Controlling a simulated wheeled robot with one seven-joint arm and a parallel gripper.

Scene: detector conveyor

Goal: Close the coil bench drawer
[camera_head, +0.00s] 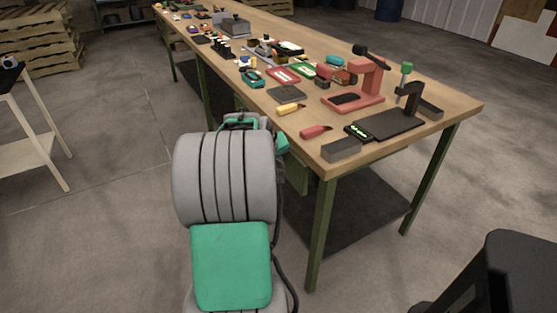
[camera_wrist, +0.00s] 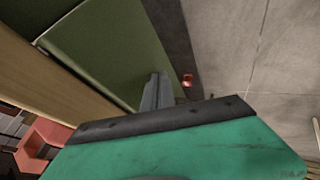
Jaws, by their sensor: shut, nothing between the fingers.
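The coil bench is a long wood-topped bench (camera_head: 440,100) with green legs. An olive green panel (camera_head: 297,176), likely the drawer's, hangs under its near edge, partly hidden behind my arm. In the wrist view a broad olive panel (camera_wrist: 110,45) lies beside the wooden bench edge (camera_wrist: 50,85). My gripper (camera_wrist: 157,90) is shut and empty, its grey fingers pointing to the panel's lower right edge. I cannot tell whether they touch it. My arm hides the gripper in the head view. How far the drawer stands out is unclear.
The bench top holds a red press (camera_head: 365,85), a dark plate with a clamp (camera_head: 390,123), a red-handled tool (camera_head: 315,131) and many small parts. A pale stand (camera_head: 30,130) and pallets (camera_head: 35,40) stand left. A black object (camera_head: 500,275) is at lower right. Floor left of the bench is open.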

